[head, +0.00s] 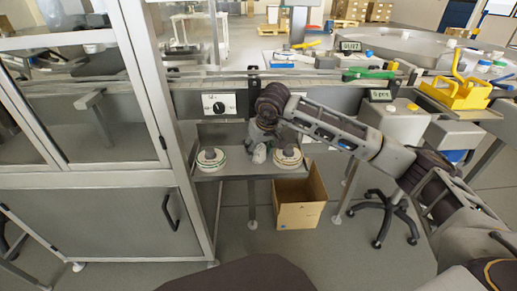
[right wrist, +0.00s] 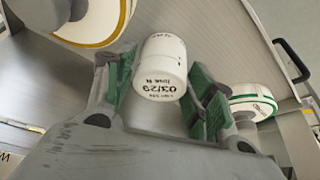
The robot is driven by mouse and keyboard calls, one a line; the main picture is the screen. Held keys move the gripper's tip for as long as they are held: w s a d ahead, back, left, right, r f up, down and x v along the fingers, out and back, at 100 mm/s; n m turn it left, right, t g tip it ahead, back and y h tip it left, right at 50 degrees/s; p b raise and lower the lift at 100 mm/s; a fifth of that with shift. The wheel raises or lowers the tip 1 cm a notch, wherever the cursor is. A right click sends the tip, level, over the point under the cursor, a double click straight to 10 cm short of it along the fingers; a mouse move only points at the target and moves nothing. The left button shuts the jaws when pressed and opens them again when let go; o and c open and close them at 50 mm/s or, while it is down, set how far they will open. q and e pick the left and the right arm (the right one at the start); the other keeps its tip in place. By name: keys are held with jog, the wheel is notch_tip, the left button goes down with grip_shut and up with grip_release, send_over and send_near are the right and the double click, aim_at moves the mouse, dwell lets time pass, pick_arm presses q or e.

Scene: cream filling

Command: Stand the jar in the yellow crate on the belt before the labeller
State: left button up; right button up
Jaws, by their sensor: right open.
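The yellow crate (head: 455,96) stands at the right, on the machine bench; I cannot make out a jar inside it. The belt (head: 330,81) runs across the back in the head view. My right gripper (head: 259,150) is open, low over a small shelf, between two rolls. In the right wrist view, a white cylinder (right wrist: 161,68) printed "03/29" lies between the open fingers (right wrist: 160,95); I cannot tell whether they touch it. It shows small and partly hidden in the head view. My left gripper is not in view.
A left roll (head: 211,158) and a right roll (head: 288,158) rest on the grey shelf (head: 235,172). A cardboard box (head: 300,205) stands on the floor below. A glazed cabinet (head: 85,110) fills the left side. A green-topped item (head: 368,73) sits near the belt.

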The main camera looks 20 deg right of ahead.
pick_arm(q)
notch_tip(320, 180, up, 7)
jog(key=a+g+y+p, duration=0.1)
jog(key=p, duration=0.2)
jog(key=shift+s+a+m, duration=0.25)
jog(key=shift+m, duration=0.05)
pick_arm(e)
jog(key=v, duration=1.2)
jog(key=shift+o, duration=0.4)
jog(key=shift+a, duration=0.1)
